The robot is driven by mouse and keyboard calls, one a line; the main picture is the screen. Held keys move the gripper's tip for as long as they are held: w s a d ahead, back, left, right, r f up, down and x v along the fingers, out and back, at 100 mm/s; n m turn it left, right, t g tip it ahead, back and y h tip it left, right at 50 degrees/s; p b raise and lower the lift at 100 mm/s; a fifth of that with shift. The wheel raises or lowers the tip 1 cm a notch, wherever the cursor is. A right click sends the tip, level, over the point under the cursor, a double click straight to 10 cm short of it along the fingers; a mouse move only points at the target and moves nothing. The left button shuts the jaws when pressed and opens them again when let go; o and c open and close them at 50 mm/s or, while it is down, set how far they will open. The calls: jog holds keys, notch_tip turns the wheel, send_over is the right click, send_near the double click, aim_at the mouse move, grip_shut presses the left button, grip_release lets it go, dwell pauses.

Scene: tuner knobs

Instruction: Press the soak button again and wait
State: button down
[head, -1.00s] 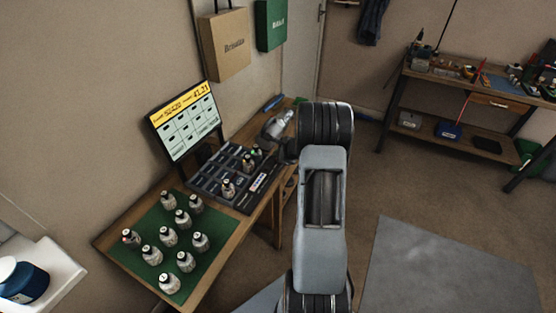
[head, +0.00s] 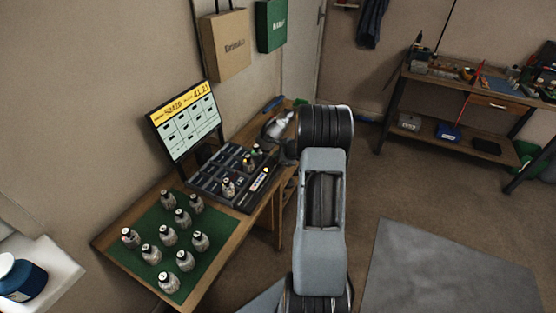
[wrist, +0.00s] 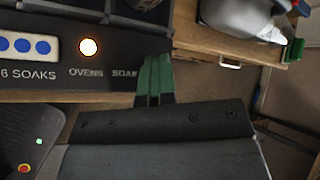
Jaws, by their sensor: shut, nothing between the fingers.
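In the wrist view my gripper (wrist: 155,80) has its two green fingers shut together and empty. Its tips are over the right end of the dark control panel (wrist: 30,82), at the partly covered word SOAK. The soak button itself is hidden by the fingers, and I cannot tell whether they touch it. A lamp (wrist: 88,47) glows white above the word OVENS. To its left is a row of blue dots (wrist: 22,45) above the label 6 SOAKS. In the head view my fingers cannot be made out beside the black tray unit (head: 205,182).
A screen (head: 186,122) with a yellow header stands behind the tray. Several small bottles (head: 168,236) stand on a green mat (head: 205,268), and a few more stand in the tray. A grey-white object (wrist: 235,22) lies on the wooden table right of the panel.

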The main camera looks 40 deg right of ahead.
jog(key=shift+w+d+r+p, duration=0.1)
jog(key=shift+d+r+p, duration=0.05)
jog(key=shift+r+p, duration=0.65)
jog(key=shift+r, duration=0.15)
jog(key=shift+r+p, duration=1.75)
jog(key=shift+r, duration=0.7)
